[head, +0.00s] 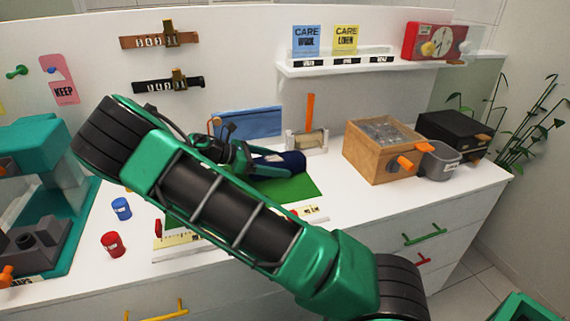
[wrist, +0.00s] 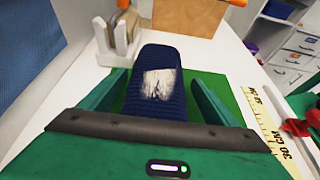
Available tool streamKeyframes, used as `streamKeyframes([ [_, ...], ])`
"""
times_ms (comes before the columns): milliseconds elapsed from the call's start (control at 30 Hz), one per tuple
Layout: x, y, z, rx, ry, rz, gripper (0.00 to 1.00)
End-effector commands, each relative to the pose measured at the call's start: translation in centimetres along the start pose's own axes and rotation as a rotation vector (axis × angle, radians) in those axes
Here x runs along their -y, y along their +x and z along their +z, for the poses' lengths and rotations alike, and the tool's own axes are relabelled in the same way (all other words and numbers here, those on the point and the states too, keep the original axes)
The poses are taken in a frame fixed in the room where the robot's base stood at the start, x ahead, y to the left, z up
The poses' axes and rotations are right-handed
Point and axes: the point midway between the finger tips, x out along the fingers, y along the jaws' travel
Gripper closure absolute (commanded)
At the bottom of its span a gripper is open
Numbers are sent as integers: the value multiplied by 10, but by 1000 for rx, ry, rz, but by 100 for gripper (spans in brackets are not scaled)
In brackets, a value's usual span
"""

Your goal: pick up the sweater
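The sweater appears to be the folded navy knit piece with a frayed white patch (wrist: 158,85) on top, lying on a green mat (wrist: 232,88). In the head view its dark blue end (head: 293,160) shows past my gripper (head: 262,163). In the wrist view my gripper (wrist: 158,80) is open, with one green finger on each side of the sweater. Small gaps seem to show between the fingers and the cloth. The near end of the sweater is hidden behind the gripper body.
A small roll stand (head: 307,139) is just beyond the sweater. A wooden box (head: 380,165) and a grey bin (head: 440,162) stand to the right. A ruler (wrist: 270,125) lies along the mat's right side. Red (head: 113,244) and blue (head: 121,208) spools stand left.

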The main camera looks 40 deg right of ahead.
Motion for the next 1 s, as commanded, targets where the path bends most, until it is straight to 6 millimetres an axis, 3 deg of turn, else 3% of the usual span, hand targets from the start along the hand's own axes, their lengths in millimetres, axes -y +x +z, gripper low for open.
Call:
streamKeyframes([
  [33,0,0,0,0,0,0,31],
  [167,0,0,0,0,0,0,62],
  [533,0,-1,3,0,1,0,62],
  [767,-1,-10,23,-2,3,2,62],
  [867,0,-18,40,-2,4,1,62],
  [1000,19,-51,45,-1,1,6,62],
])
